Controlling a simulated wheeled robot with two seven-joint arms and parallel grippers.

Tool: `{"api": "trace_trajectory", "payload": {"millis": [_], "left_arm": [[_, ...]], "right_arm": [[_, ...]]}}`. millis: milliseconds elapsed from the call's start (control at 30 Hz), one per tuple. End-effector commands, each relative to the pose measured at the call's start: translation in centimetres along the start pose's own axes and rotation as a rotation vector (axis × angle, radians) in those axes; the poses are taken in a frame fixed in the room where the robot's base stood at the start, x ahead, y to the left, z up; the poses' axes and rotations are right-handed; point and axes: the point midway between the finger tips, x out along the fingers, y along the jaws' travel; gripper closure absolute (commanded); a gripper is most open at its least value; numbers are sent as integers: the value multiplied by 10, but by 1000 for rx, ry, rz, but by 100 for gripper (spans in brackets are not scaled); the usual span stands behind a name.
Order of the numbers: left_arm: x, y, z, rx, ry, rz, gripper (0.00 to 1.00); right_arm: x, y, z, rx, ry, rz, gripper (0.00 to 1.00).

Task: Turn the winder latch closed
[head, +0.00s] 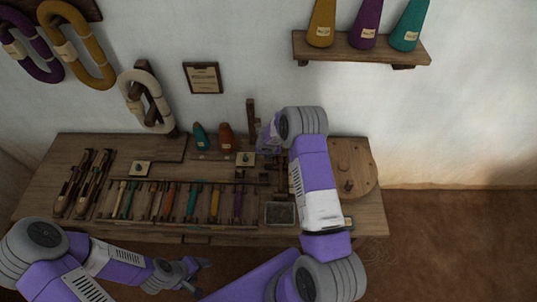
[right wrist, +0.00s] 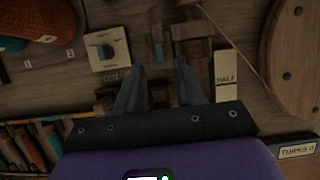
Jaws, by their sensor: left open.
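The winder's round wooden wheel (head: 352,168) is at the right end of the bench; its edge shows at right in the right wrist view (right wrist: 294,60). A wooden block fitting (right wrist: 192,45) lies just beyond my right fingertips, beside an upright plate marked HALF (right wrist: 226,72). I cannot tell for sure which part is the latch. My right gripper (right wrist: 159,66) has its fingers apart over the fittings, with no held object visible; contact is unclear. In the head view my right arm hides that spot. My left gripper (head: 202,277) is open and empty in front of the bench.
The bench (head: 80,148) carries a rack of coloured sticks (head: 165,200), dark shuttles (head: 83,183), and teal (head: 201,137) and orange (head: 227,138) cones. A TURNS 0 plate (right wrist: 297,151) is at lower right in the wrist view. A shelf (head: 360,48) with three cones hangs above. Floor at right is clear.

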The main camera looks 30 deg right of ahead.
Motion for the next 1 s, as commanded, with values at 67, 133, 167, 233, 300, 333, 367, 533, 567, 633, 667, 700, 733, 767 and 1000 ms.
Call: {"api": "trace_trajectory", "payload": {"millis": [67, 133, 167, 233, 300, 333, 367, 533, 567, 633, 667, 700, 733, 767, 1000], "left_arm": [[2, -1, 0, 0, 0, 0, 36], [2, -1, 0, 0, 0, 0, 36], [2, -1, 0, 0, 0, 0, 36], [3, -1, 0, 0, 0, 0, 36], [4, -1, 0, 0, 0, 0, 36], [4, -1, 0, 0, 0, 0, 36], [4, -1, 0, 0, 0, 0, 36], [4, -1, 0, 0, 0, 0, 36], [4, -1, 0, 0, 0, 0, 36], [4, -1, 0, 0, 0, 0, 36], [4, -1, 0, 0, 0, 0, 36], [4, -1, 0, 0, 0, 0, 36], [4, -1, 0, 0, 0, 0, 36], [4, -1, 0, 0, 0, 0, 36], [4, -1, 0, 0, 0, 0, 36]], "right_arm": [[16, 0, -2, 4, 3, 0, 63], [27, 0, -2, 4, 3, 1, 63], [32, 0, -2, 5, 3, 1, 63], [41, 0, -2, 4, 3, 2, 63], [47, 0, -2, 5, 3, 1, 63], [50, 0, -2, 5, 3, 1, 63], [51, 0, -2, 5, 3, 1, 63], [56, 1, -1, 6, 2, 2, 63], [56, 1, -1, 6, 2, 3, 63], [55, 1, -1, 6, 2, 3, 63], [55, 1, -1, 6, 2, 3, 63], [55, 1, -1, 6, 2, 3, 63], [55, 1, -1, 6, 2, 3, 64], [55, 1, -1, 6, 2, 3, 69], [55, 1, -1, 6, 2, 3, 100]]}}
